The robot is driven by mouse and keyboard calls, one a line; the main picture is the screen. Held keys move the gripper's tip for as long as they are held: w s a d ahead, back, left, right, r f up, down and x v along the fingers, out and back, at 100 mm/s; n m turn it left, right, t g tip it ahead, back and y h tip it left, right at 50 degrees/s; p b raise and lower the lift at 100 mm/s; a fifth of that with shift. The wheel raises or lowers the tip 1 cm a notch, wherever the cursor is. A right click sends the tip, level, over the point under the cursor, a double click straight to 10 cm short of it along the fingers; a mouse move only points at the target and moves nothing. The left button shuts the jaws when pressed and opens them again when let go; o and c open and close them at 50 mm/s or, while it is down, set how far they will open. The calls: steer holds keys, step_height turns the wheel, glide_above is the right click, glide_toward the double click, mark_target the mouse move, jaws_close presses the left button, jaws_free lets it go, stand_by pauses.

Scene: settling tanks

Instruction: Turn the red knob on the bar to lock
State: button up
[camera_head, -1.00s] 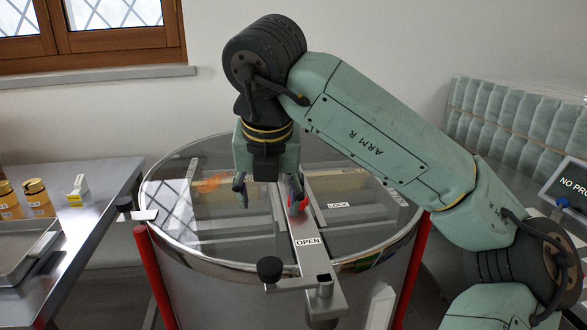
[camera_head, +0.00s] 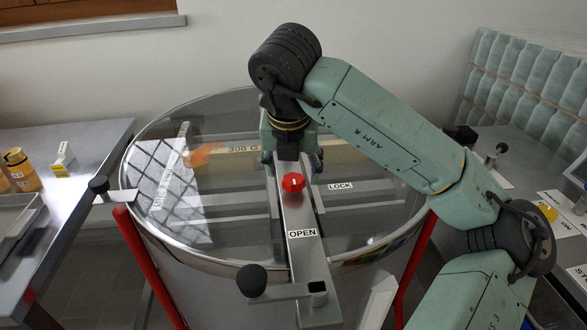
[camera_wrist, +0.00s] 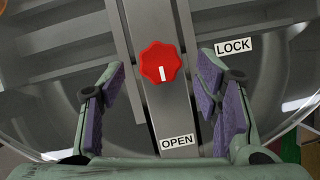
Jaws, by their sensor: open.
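The red knob (camera_head: 293,182) sits on the grey metal bar (camera_head: 305,262) across the round tank lid. It also shows in the wrist view (camera_wrist: 160,62), its white mark pointing down toward the OPEN label (camera_wrist: 177,141). The LOCK label (camera_wrist: 233,46) is to the knob's right; both labels also show in the head view. My gripper (camera_head: 292,160) is open and empty, above the bar and behind the knob in the head view. In the wrist view its purple-padded fingers (camera_wrist: 160,98) stand either side of the bar, apart from the knob.
The tank's clear lid (camera_head: 230,120) has a metal rim with clamps and a black handle (camera_head: 252,280) at the front. A steel table (camera_head: 75,200) with yellow-brown jars (camera_head: 20,168) stands at left. Another work surface (camera_head: 515,170) is at right.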

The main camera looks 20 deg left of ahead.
mark_target(293, 182)
steer(key=shift+x, duration=1.5)
steer(key=shift+c, duration=0.2)
steer(key=c, duration=1.1)
